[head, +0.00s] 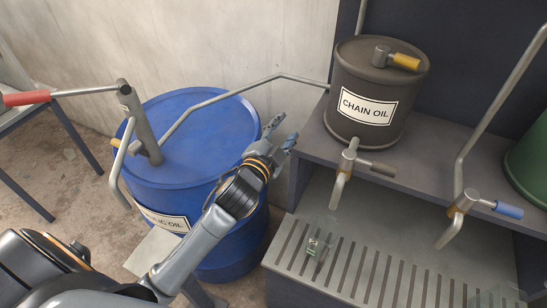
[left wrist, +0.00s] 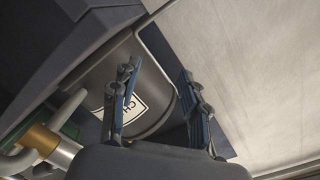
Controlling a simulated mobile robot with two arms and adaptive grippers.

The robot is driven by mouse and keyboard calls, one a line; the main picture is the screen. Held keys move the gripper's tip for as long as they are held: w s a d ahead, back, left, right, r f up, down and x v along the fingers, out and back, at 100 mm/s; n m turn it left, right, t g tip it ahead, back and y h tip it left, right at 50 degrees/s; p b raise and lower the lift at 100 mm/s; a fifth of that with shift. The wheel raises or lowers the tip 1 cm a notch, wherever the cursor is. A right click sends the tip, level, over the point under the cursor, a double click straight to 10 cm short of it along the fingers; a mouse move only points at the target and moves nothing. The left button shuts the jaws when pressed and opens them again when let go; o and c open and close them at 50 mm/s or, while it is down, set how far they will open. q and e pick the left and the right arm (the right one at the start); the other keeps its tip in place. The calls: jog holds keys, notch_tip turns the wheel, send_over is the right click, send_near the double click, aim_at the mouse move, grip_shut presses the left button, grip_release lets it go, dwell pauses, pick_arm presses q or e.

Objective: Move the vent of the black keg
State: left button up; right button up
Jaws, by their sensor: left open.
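The black keg (head: 365,95), labelled "CHAIN OIL", stands upright on the grey shelf. Its vent (head: 397,58) is on the lid, a grey metal fitting with a yellow handle that points right. A tap (head: 348,170) with a dark handle is at the keg's lower front. My left gripper (head: 283,134) is open and empty, to the left of the keg and apart from it, lower than the lid. In the left wrist view the keg (left wrist: 160,92) shows beyond and between the open fingers (left wrist: 158,72); the vent does not show there. My right gripper is not in view.
A blue drum (head: 190,120) with a hand pump (head: 140,125) stands below my left arm. A bent pipe (head: 240,88) runs from the pump towards the keg. A slatted drip tray (head: 340,262), a blue-handled tap (head: 468,203) and a green drum (head: 530,165) are at the right.

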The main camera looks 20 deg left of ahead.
pick_arm(q)
jog(key=s+f+n+g, duration=0.2)
jog(key=s+f, duration=0.1)
jog(key=f, duration=0.2)
jog(key=shift+s+a+f+y, duration=0.25)
jog(key=shift+a+f+y, duration=0.05)
jog(key=shift+a+f, duration=0.1)
